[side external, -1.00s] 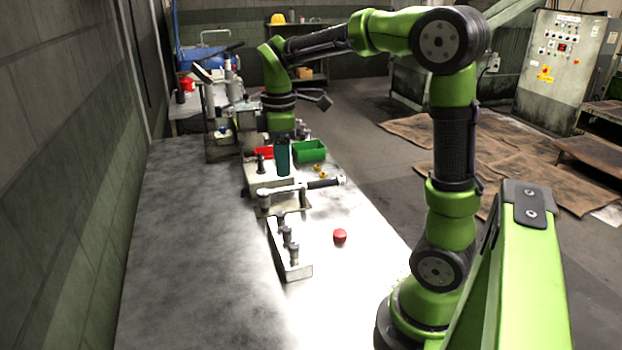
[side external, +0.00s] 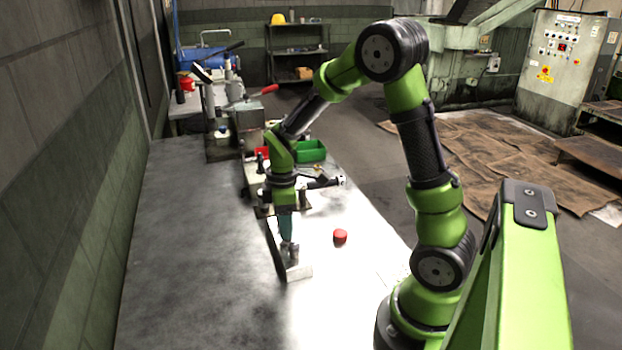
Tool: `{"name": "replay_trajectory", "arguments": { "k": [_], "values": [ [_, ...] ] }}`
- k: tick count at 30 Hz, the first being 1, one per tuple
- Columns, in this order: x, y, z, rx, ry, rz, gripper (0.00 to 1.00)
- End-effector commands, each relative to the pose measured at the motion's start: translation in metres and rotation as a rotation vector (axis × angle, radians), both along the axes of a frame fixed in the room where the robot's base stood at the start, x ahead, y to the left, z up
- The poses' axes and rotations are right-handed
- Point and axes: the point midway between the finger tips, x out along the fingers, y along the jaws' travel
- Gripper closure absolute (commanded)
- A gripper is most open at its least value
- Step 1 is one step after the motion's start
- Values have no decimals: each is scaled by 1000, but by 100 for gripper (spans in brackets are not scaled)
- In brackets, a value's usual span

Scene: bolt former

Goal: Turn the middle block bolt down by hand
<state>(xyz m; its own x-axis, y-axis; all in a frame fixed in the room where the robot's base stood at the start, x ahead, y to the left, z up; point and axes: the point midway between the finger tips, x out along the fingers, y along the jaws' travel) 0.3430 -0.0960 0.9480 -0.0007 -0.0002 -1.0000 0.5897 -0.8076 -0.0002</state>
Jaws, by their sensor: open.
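The pale block (side external: 299,272) lies lengthwise on the metal bench, its near end showing below my gripper. The nearest upright bolt (side external: 293,256) on it shows just beneath the jaws. My gripper (side external: 288,241) points straight down over the block, with its dark teal fingers low among the bolts. The jaws are open. The middle and far bolts are hidden behind the fingers and wrist. I cannot tell whether the fingers are around the middle bolt or touching any bolt.
A red round knob (side external: 340,236) lies on the bench right of the block. A lever tool with a black grip (side external: 322,182) sits behind my wrist. The left bench is clear.

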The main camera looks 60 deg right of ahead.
Motion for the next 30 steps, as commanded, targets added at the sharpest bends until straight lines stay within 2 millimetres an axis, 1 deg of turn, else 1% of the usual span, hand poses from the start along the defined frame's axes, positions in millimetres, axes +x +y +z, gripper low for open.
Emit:
{"name": "replay_trajectory", "arguments": {
  "k": [8,9,11,18,19,25,30],
  "values": [
    [0,0,-2,1,-1,-1,49],
    [0,0,-2,1,-1,-1,50],
    [0,0,-2,1,-1,-1,60],
    [0,0,-2,1,-1,-1,96],
    [0,0,-2,1,-1,-1,100],
    [0,0,-2,1,-1,-9,100],
    [0,0,-2,1,-1,-55,100]
  ]
}}
